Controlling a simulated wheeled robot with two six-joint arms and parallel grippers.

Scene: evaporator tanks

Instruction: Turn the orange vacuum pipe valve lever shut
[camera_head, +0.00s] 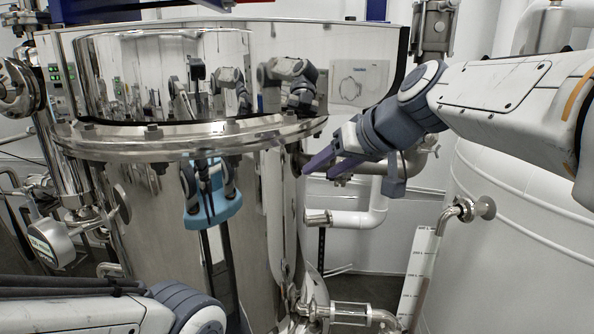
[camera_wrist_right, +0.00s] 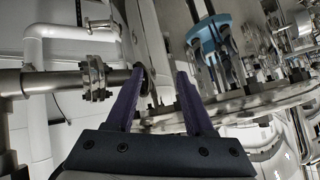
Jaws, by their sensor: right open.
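I cannot make out an orange valve lever in either view. My right gripper (camera_head: 332,166) is open, its two purple fingers beside the right wall of the steel tank (camera_head: 160,240), just below its bolted flange. In the right wrist view the open fingers (camera_wrist_right: 160,92) show with nothing visible gripped between them. A steel pipe with a bolted flange joint (camera_wrist_right: 95,78) runs in from the left and passes close to the left finger; touching or apart, I cannot tell. My left arm enters at the bottom left of the head view; its gripper is out of the frame.
A white pipe (camera_head: 365,216) bends below the right gripper. A steel elbow tap (camera_head: 455,213) sticks out from a white vessel (camera_head: 520,250) at the right. A round gauge (camera_head: 48,243) is at the left. The shiny tank shows reflections of my body.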

